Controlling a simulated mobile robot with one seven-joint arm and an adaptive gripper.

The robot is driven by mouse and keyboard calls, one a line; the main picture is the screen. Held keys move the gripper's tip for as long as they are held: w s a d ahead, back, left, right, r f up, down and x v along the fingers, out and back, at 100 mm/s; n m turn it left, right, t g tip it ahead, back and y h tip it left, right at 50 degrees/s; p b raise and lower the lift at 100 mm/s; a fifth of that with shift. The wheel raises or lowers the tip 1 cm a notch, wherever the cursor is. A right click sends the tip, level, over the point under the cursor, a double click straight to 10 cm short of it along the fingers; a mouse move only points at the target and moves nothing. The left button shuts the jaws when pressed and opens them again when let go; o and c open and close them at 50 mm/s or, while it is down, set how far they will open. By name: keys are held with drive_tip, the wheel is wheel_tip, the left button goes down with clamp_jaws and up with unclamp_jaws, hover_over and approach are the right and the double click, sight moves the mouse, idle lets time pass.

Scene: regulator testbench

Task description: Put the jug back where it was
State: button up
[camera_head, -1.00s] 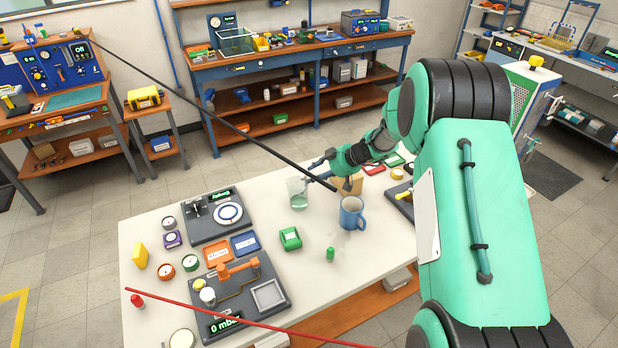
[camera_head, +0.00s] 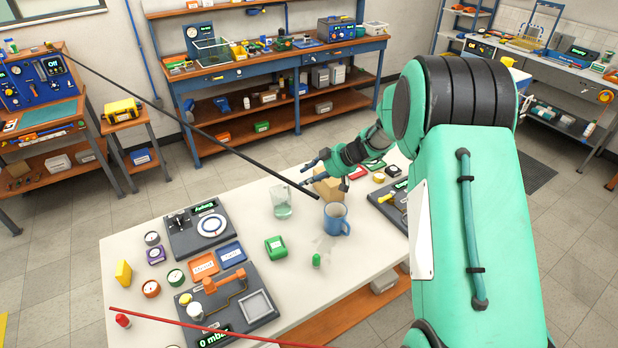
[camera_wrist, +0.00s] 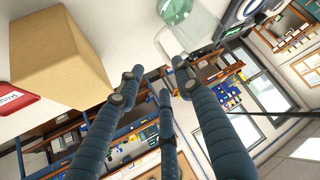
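The jug (camera_head: 283,205) is a clear glass vessel with pale green liquid low inside. It stands upright on the white table, left of the blue mug. It also shows in the wrist view (camera_wrist: 196,32), at the top, beyond the fingertips. My gripper (camera_head: 306,173) is just to the right of the jug, its fingers spread and apart from the glass. In the wrist view my gripper (camera_wrist: 158,88) has its fingers open with nothing between them.
A cardboard box (camera_head: 327,188) stands close beside my gripper. The blue mug (camera_head: 335,220) stands in front. A green block (camera_head: 276,247), a small green item (camera_head: 316,260) and grey test panels (camera_head: 200,228) are on the table. Bare tabletop lies left of the jug.

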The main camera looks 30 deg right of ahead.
drive_tip(key=s+a+r+m+g+h, duration=0.1)
drive_tip(key=s+a+r, duration=0.6)
drive_tip(key=a+r, duration=0.2)
drive_tip(key=s+a+r+m+g, duration=0.1)
drive_tip(key=s+a+r+g, duration=0.1)
drive_tip(key=s+a+r, duration=0.65)
drive_tip(key=s+a+r+m+h, duration=0.2)
drive_tip(key=s+a+r, duration=0.1)
drive_tip(key=s, duration=0.8)
drive_tip(key=s+a+r+m+t+h, duration=0.1)
drive_tip(key=s+a+r+m+h, duration=0.1)
drive_tip(key=s, duration=0.9)
drive_tip(key=shift+s+a+r+m, duration=0.3)
drive_tip(key=shift+a+r, duration=0.45)
drive_tip(key=shift+r, duration=0.05)
